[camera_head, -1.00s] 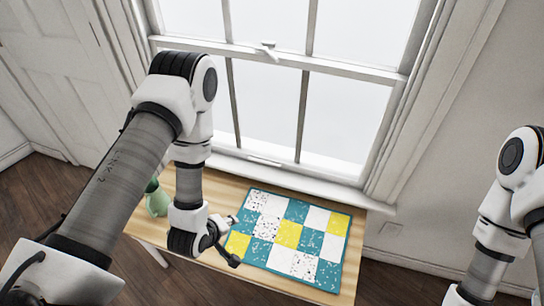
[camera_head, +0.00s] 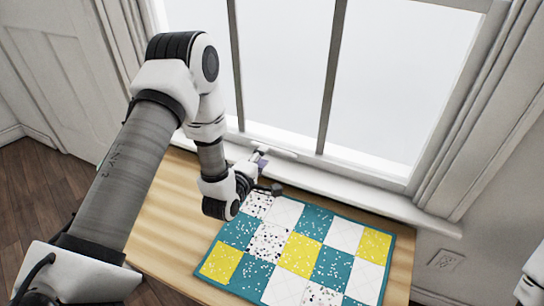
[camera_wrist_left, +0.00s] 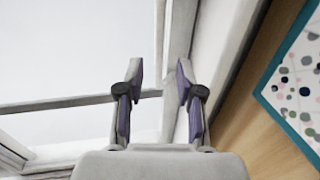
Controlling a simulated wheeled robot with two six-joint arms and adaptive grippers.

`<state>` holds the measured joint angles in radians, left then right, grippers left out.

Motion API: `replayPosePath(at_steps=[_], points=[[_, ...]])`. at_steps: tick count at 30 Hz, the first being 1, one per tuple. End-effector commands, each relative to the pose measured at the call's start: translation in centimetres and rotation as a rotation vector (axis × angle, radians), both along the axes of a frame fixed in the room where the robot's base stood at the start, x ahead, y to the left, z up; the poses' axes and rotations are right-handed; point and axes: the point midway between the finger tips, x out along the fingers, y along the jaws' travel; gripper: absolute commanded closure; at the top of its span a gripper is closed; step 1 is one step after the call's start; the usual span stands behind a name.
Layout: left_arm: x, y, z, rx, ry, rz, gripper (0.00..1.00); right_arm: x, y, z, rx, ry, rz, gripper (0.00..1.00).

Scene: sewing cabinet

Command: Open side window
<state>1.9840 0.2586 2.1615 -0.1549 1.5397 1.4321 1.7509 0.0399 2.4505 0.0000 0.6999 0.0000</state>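The white sash window (camera_head: 300,90) fills the upper part of the head view. Its lower edge runs just above the sill, and I see no gap beneath it. A small pale lift (camera_head: 272,146) shows on the bottom rail. My left gripper (camera_head: 266,172) is close in front of this rail, near the lift. In the left wrist view its two purple-lined fingers (camera_wrist_left: 159,80) are apart, with a pale strip of the window frame (camera_wrist_left: 180,45) between or behind them. I cannot tell whether they touch it. My right gripper is out of view.
A wooden table (camera_head: 160,230) stands below the window. A teal, yellow and white patchwork mat (camera_head: 300,255) lies on it, close to my left gripper. White curtains or trim (camera_head: 490,110) flank the window. A socket (camera_head: 446,260) is on the right wall.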

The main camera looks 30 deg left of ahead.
Motion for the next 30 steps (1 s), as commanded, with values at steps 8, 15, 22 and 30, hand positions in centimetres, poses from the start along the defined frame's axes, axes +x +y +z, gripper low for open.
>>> replayPosePath(at_steps=[8, 15, 22, 30], points=[[5.0, 0.3, -1.1, 0.002, -0.001, 0.0, 0.63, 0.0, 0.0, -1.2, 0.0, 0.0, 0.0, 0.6], [6.1, 0.3, -1.2, 0.0, 0.003, 0.0, 0.63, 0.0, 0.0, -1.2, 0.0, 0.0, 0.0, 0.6], [6.0, 0.3, -1.2, 0.0, 0.002, 0.0, 1.0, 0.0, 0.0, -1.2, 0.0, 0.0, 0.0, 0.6], [6.0, 0.3, -1.0, 0.001, 0.002, 0.0, 1.0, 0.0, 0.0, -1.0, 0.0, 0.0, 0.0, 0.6]])
